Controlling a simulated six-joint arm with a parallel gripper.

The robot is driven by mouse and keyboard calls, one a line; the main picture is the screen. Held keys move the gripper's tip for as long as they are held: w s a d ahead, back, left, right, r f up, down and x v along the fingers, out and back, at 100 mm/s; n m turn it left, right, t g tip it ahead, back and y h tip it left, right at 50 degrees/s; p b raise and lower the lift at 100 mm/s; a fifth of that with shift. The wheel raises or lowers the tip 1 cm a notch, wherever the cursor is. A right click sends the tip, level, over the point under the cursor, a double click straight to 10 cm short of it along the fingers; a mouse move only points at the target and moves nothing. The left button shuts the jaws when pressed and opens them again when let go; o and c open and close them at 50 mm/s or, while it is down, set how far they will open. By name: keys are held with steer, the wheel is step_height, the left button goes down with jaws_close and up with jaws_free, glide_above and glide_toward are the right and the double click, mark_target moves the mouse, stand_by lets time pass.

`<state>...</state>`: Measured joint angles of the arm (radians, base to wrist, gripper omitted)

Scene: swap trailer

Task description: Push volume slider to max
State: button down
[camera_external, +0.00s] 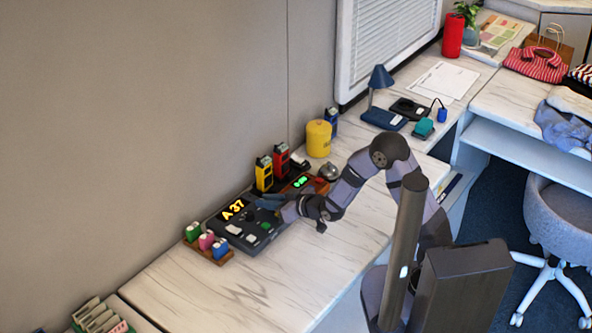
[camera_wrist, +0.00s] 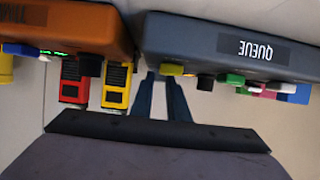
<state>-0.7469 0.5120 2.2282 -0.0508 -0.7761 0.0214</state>
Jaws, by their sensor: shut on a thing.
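A dark queue console (camera_external: 236,226) with a lit "A 37" display (camera_external: 232,209) lies on the counter by the wall. In the wrist view the console (camera_wrist: 220,45) is upside down, labelled "QUEUE", with small knobs along its edge. My gripper (camera_external: 264,201) is at the console's upper right corner. In the wrist view my gripper's narrow fingertips (camera_wrist: 160,76) are close together at the console's edge, by a small yellow knob (camera_wrist: 172,69). The jaws seem shut on this knob; the exact contact is hard to see. No slider track or volume marking is readable.
An orange-sided device (camera_external: 306,183) with a green display stands just right of the console. Yellow (camera_external: 264,173) and red (camera_external: 281,161) handsets stand behind. Coloured stamps (camera_external: 207,241) sit in a tray at left. The counter in front (camera_external: 290,270) is clear.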

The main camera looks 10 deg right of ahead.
steer(key=shift+w+a, duration=0.7)
steer(key=c, duration=1.7)
jaws_free()
steer(key=shift+s+d+r, duration=0.1)
steer(key=shift+b+v, duration=0.4)
steer(key=shift+v, duration=3.15)
